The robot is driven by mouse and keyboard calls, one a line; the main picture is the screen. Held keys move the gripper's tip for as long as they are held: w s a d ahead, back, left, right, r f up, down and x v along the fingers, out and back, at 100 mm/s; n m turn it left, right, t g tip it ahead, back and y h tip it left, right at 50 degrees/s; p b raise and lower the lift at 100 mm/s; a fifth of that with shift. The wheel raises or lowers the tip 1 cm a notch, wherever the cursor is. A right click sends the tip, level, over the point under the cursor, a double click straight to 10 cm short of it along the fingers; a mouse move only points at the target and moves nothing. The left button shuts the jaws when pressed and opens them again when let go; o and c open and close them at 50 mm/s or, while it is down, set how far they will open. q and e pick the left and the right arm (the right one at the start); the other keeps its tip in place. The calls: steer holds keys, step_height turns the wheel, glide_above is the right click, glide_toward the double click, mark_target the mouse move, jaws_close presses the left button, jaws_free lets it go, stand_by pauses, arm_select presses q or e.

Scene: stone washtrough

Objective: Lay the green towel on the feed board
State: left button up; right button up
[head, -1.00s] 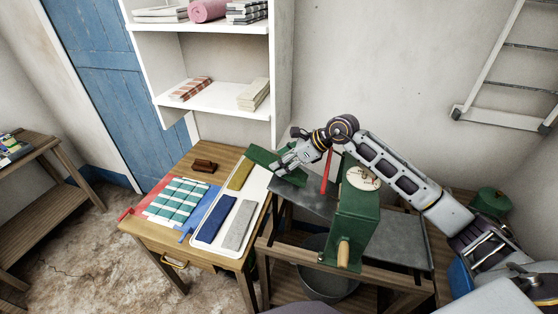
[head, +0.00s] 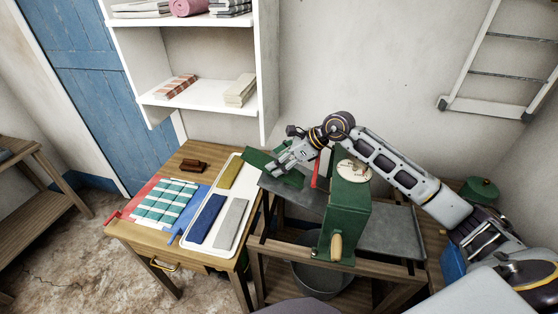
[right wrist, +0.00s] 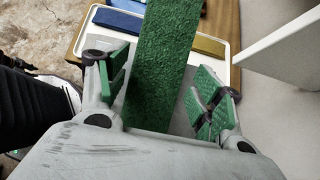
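The green towel (head: 258,160) is a long textured strip. It stretches from the back right of the white tray to the left end of the grey feed board (head: 308,199), under my right gripper (head: 280,163). The right wrist view shows the towel (right wrist: 160,70) running between the gripper's spread fingers (right wrist: 163,92), with a gap on the right finger's side. The gripper looks open. How much of the towel rests on the board is hidden by the hand. My left gripper is out of view.
The white tray (head: 243,163) holds yellow (head: 230,175), blue (head: 206,219) and grey (head: 232,223) towels. A green mangle (head: 347,205) with a red lever (head: 316,171) stands right of the feed board. A bucket (head: 318,278) sits below. A white shelf (head: 200,98) is behind.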

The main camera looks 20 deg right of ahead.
steer(key=shift+o, duration=1.1)
steer(key=shift+f, duration=0.1)
steer(key=v, duration=1.2)
steer(key=shift+a, duration=0.1)
stand_by(1.0)
